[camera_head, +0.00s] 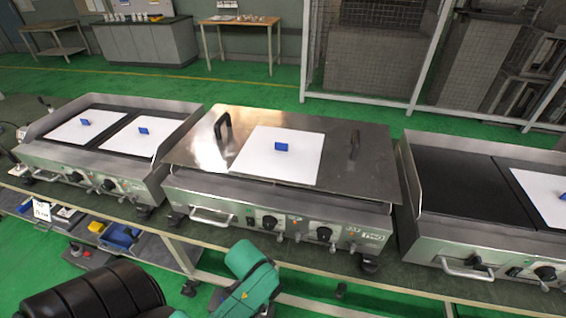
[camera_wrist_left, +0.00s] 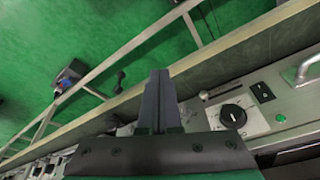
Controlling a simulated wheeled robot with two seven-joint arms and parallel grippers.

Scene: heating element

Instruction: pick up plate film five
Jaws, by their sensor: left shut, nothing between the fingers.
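Several white plate films, each with a small blue grip block, lie on the griddles in the head view. One film (camera_head: 258,165) lies on the closed steel lid of the middle griddle. Two films, one at far left (camera_head: 75,130) and one beside it (camera_head: 125,142), lie on the left griddle. Another film (camera_head: 540,180) lies on the right griddle, cut by the picture edge. I cannot tell which is number five. My left gripper (camera_wrist_left: 158,75) is shut and empty in the left wrist view, near the bench edge and a control knob. My right gripper is not in view.
The middle griddle's lid (camera_head: 360,175) has two dark handles. The griddles stand side by side on a bench with a front rail (camera_head: 225,248). Blue and yellow bins (camera_head: 118,236) sit on the lower shelf at left. Green floor is open behind the bench.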

